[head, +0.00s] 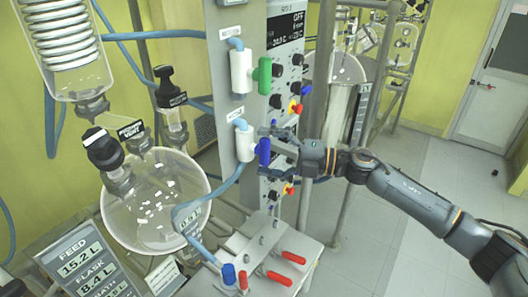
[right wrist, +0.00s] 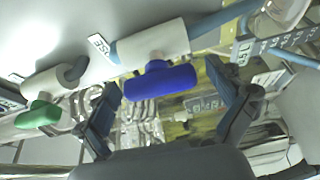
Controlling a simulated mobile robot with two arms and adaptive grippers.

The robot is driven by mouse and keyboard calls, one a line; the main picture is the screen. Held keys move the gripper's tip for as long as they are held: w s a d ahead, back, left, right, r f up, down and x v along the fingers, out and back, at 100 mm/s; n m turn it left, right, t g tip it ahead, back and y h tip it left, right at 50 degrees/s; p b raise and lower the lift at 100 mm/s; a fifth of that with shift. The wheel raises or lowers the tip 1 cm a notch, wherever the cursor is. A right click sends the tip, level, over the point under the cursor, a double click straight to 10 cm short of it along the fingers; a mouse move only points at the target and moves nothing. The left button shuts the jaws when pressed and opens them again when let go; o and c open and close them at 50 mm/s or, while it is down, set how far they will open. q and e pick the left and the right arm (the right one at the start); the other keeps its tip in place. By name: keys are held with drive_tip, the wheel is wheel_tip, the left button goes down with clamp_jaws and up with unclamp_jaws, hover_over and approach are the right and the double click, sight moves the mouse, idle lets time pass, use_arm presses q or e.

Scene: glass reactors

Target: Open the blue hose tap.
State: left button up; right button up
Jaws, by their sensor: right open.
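The blue hose tap (head: 264,152) is a blue handle on a white valve body (head: 245,142) on the side of the grey panel. In the right wrist view the blue handle (right wrist: 160,82) is in the upper middle, lying crosswise under its white body (right wrist: 155,42). My right gripper (head: 275,146) is at the blue handle, coming from the right. In the right wrist view my right gripper (right wrist: 168,97) is open, with one finger on each side of the handle and gaps to both. I cannot tell how deep the handle sits between the fingers. My left gripper is not in view.
A green tap (head: 263,75) is above the blue one; it also shows in the right wrist view (right wrist: 40,115). The panel (head: 226,50) carries knobs and red-and-yellow buttons close to my gripper. A glass vessel (head: 150,215) stands left. Red handles (head: 287,256) lie on the low bench below.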

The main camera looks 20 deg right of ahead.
drive_tip(key=shift+d, duration=0.1)
drive_tip(key=shift+s+d+f, duration=0.1)
drive_tip(key=shift+s+d, duration=0.05)
drive_tip(key=shift+d, duration=0.1)
drive_tip(key=v, duration=1.1)
drive_tip(key=shift+d, duration=0.15)
